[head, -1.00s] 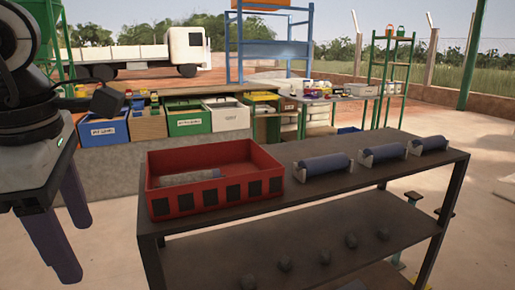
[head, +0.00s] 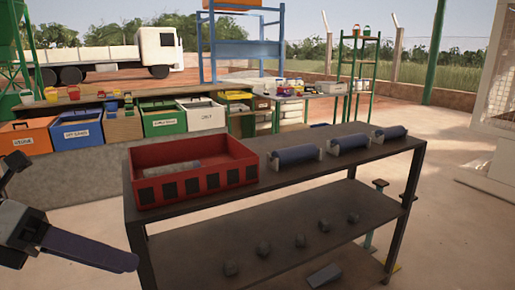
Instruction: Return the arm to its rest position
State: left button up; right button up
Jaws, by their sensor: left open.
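My left gripper (head: 85,248) is at the lower left edge of the head view, open with nothing between its fingers. One long dark finger shows clearly; the rest is partly cut off by the frame edge. It is left of the dark shelf table (head: 255,208) and apart from it. A red crate (head: 205,182) stands on the left of the table top, with a grey cylinder (head: 172,168) lying in it. Three blue cylinders (head: 295,155) lie in a row on small cradles to its right. My right gripper is not in view.
The floor at right is open.

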pick_arm(q)
jog(key=w+a+f+n+t+y, duration=0.1)
jog(key=w+a+f+n+t, duration=0.2)
jog(key=f+n+t, duration=0.45)
jog(key=w+a+f+n+t+y, duration=0.15)
jog(key=a+f+n+t, duration=0.25)
jog(key=f+n, duration=0.65)
jog(key=s+f+n+y, duration=0.3)
jog(key=f+n+y, duration=0.2)
jog(key=f+n, duration=0.55)
jog(key=s+d+f+n+g, duration=0.6)
jog(key=s+d+f+n, duration=0.3)
jog(key=s+d+f, duration=0.4)
notch_tip(320, 180, down, 2)
jog(key=shift+s+d+f+n+g+y, duration=0.1)
jog(key=shift+s+d+n+g+y, duration=0.2)
jog(key=shift+d, duration=0.85)
